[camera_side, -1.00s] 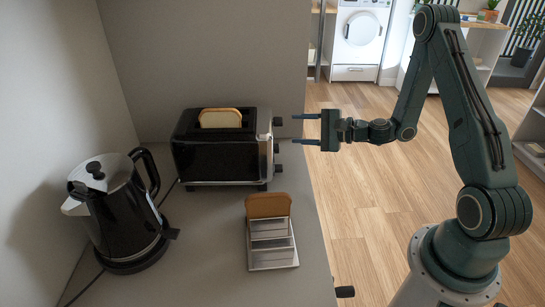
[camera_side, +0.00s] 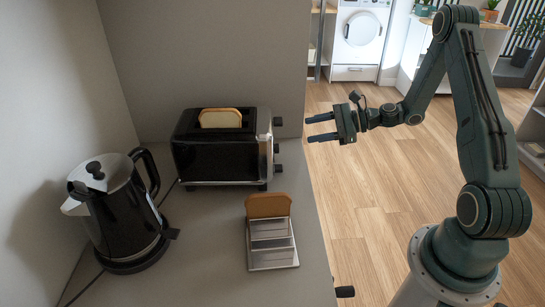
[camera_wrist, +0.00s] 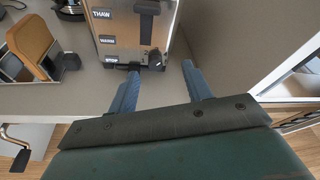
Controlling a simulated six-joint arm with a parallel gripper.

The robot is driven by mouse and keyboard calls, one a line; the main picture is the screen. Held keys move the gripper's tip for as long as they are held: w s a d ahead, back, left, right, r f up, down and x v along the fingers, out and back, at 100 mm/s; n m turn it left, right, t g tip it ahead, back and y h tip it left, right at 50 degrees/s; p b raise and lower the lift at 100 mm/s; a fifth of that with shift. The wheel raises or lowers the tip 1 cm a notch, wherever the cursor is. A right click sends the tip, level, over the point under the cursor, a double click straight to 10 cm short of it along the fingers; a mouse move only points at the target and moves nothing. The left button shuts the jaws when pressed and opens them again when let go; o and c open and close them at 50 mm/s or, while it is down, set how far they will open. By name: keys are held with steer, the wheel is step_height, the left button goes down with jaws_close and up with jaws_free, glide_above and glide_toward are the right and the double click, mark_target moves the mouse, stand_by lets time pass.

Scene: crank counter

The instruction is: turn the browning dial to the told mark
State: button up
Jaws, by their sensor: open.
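The black and silver toaster (camera_side: 215,155) stands on the counter with a slice of bread (camera_side: 220,118) in its top. Several dark controls stick out of its right end.
A metal toast rack (camera_side: 272,247) with one brown slice (camera_side: 268,205) stands in front of the toaster. A black kettle (camera_side: 120,215) is at the left. A crank handle (camera_side: 345,291) sticks out at the counter's front right. Walls stand behind and left. Open floor lies right.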

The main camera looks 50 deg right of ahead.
mark_target(276, 148)
steer(key=s+d+m+g, duration=0.1)
steer(key=d+m, duration=0.1)
steer(key=s+d+f+m+g, duration=0.1)
steer(key=m, duration=0.1)
steer(key=shift+s+d+f+y, duration=0.1)
steer(key=shift+s+d+y, duration=0.05)
steer(key=shift+d+y, duration=0.2)
steer(key=x, duration=1.3)
steer(key=shift+w+a+f, duration=0.15)
steer(key=shift+w+f, duration=0.1)
steer(key=c, duration=1)
